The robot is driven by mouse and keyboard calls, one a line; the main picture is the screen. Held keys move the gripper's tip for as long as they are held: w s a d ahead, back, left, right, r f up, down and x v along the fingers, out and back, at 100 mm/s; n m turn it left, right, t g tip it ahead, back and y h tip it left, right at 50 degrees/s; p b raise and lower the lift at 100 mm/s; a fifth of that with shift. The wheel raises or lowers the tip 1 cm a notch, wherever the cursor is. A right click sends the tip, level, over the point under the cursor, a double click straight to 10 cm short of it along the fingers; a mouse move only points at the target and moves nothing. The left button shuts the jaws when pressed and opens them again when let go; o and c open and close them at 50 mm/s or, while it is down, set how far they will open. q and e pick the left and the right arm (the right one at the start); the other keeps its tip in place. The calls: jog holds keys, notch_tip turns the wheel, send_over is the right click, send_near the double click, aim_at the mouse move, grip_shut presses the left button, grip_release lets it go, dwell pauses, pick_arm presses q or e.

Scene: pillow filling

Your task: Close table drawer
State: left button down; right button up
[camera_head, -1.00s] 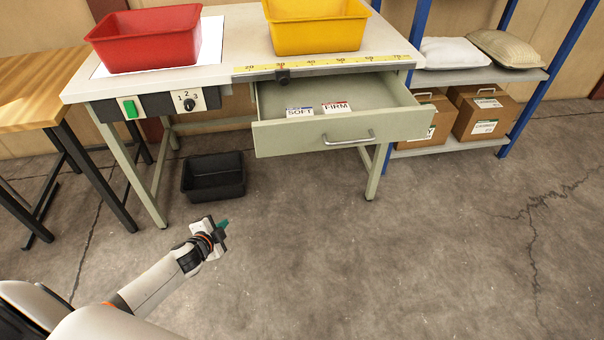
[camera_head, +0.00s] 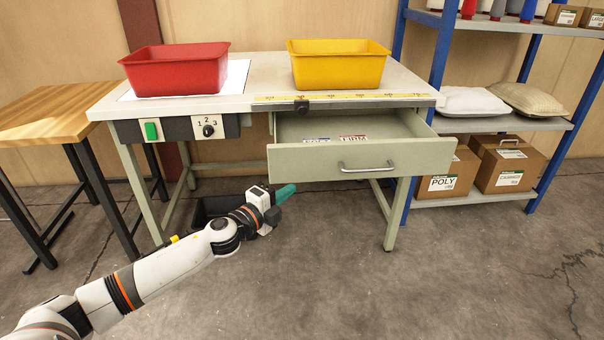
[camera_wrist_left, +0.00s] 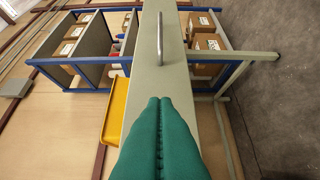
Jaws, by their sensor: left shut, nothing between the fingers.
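The table drawer (camera_head: 300,162) is pale green and stands pulled out from under the right half of the table (camera_head: 245,95). Its metal bar handle (camera_head: 366,167) is on the front panel. Labels, one reading FIRM (camera_head: 353,138), lie inside. My left gripper (camera_head: 285,193) is shut and empty, below and left of the drawer front in the head view. In the left wrist view its green fingers (camera_wrist_left: 159,125) are together and point toward the drawer front (camera_wrist_left: 160,75) and handle (camera_wrist_left: 160,38). I cannot tell whether they touch it. The right gripper is not in view.
A red bin (camera_head: 175,70) and a yellow bin (camera_head: 338,66) stand on the table. A black bin (camera_head: 205,208) on the floor is partly behind my left arm. A blue shelf rack (camera_head: 430,70) with boxes and pillows is at right. The floor at front right is clear.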

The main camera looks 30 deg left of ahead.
pick_arm(q)
send_near(311, 165)
jog(key=w+d, duration=0.3)
jog(key=shift+w+a+b, duration=0.3)
jog(key=shift+w+a, duration=0.15)
jog(key=shift+w, duration=0.2)
jog(key=shift+w+a+b, duration=0.25)
jog(key=shift+w+a, duration=0.2)
jog(key=shift+w, duration=0.2)
jog(key=shift+w, duration=0.1)
